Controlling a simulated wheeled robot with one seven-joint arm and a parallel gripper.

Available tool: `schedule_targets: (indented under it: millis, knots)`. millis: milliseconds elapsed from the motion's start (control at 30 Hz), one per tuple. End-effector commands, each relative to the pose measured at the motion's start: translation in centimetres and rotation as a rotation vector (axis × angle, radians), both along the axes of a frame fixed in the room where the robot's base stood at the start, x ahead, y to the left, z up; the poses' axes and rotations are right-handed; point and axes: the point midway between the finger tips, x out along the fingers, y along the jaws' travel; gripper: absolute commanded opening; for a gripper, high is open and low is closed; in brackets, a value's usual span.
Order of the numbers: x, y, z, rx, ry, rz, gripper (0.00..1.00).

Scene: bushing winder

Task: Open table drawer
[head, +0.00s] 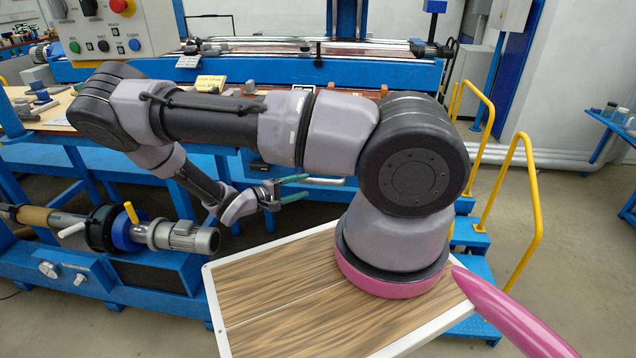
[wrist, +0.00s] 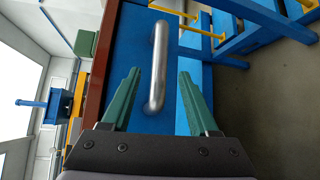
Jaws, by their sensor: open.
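The table drawer has a blue front (wrist: 134,50) with a silver bar handle (wrist: 158,65), both seen in the wrist view. The handle also shows in the head view (head: 325,182), just past my fingertips. My gripper (head: 302,187) has green fingers, spread apart with nothing held. In the wrist view my gripper (wrist: 159,75) has one finger on each side of the handle's line. The handle lies lengthwise between the fingers, with visible gaps on both sides. Most of the drawer is hidden behind my arm in the head view.
A brown tabletop edge (wrist: 103,50) runs beside the drawer front. Blue steps with yellow rails (head: 520,200) stand to the right. Open floor shows at the right.

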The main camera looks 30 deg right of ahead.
Motion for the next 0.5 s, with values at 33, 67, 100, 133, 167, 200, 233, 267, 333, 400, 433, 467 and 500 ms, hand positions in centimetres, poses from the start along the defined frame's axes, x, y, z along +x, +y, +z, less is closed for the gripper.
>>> schedule_targets:
  millis: [33,67,100,133,167,200,233,267,333,400,433,467,500]
  knots:
    - [0.1,-1.2,-0.1,-0.003,0.000,-0.004,0.61]
    - [0.2,-1.8,-0.2,-0.002,0.002,-0.004,0.61]
    - [0.4,-2.5,-0.3,-0.003,0.001,-0.003,0.61]
    - [0.5,-3.1,-0.4,-0.002,0.001,-0.004,0.61]
    - [0.5,-3.6,-0.5,-0.002,0.002,-0.004,0.61]
    - [0.7,-4.2,-0.6,-0.002,0.001,-0.004,0.61]
    - [0.7,-4.6,-0.6,-0.001,0.001,-0.003,0.61]
    - [0.9,-5.0,-0.7,-0.001,0.001,-0.003,0.61]
    - [1.0,-5.8,-0.8,0.000,-0.001,-0.003,0.61]
    - [1.1,-6.4,-0.9,-0.001,0.001,-0.002,0.61]
    - [1.2,-6.5,-0.9,0.000,0.001,-0.001,0.61]
    - [1.2,-6.6,-0.9,0.001,0.001,-0.001,0.61]
    - [1.2,-6.7,-1.0,0.001,0.001,-0.001,0.61]
